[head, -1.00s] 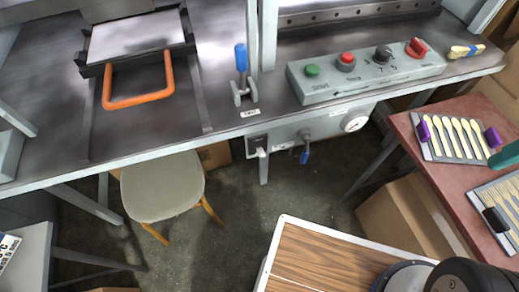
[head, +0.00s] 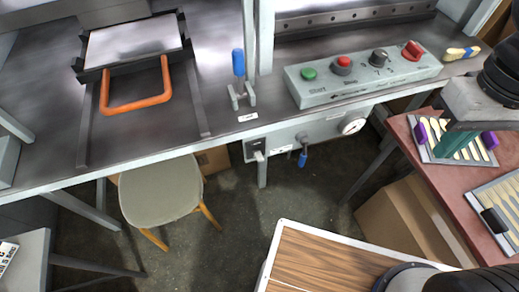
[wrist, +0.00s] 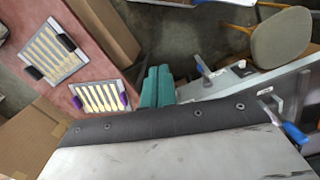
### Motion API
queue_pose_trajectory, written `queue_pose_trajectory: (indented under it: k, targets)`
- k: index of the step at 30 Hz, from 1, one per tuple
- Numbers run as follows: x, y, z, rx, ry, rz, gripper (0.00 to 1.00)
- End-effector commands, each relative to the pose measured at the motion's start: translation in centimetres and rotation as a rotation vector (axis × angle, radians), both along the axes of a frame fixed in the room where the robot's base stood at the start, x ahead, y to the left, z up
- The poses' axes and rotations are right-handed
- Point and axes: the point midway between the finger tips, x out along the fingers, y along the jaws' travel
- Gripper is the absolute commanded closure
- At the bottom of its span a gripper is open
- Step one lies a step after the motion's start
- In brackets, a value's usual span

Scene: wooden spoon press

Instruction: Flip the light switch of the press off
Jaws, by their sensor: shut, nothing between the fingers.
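The press table carries a grey control box (head: 365,75) with a green button (head: 308,73), a red button (head: 343,63), a black knob (head: 379,56) and a red switch (head: 412,50). Under the table's front edge is a small dark switch box with a pale lever (head: 258,153). I cannot read which is the light switch, or its position. My gripper (head: 453,143) has teal fingers shut together and empty, right of the press above the red table. The fingers also show in the wrist view (wrist: 158,87), apart from any switch.
A blue upright lever (head: 239,63) and an orange handle (head: 137,104) are on the table. A stool (head: 160,190) stands below. Spoon trays (head: 490,216) lie on the red table (head: 455,192).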

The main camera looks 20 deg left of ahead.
Motion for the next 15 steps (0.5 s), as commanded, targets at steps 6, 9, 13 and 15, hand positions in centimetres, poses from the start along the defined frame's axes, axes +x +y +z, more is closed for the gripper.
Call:
queue_pose_trajectory:
  k: [6, 9, 13, 15]
  targets:
    - [2.4, 7.5, -3.2, -0.038, 0.037, 0.186, 1.0]
    - [3.0, 11.3, -5.0, -0.05, 0.036, 0.253, 1.0]
    - [3.3, 16.6, -7.6, -0.055, 0.018, 0.329, 1.0]
    - [3.2, 19.5, -9.2, -0.054, 0.003, 0.362, 1.0]
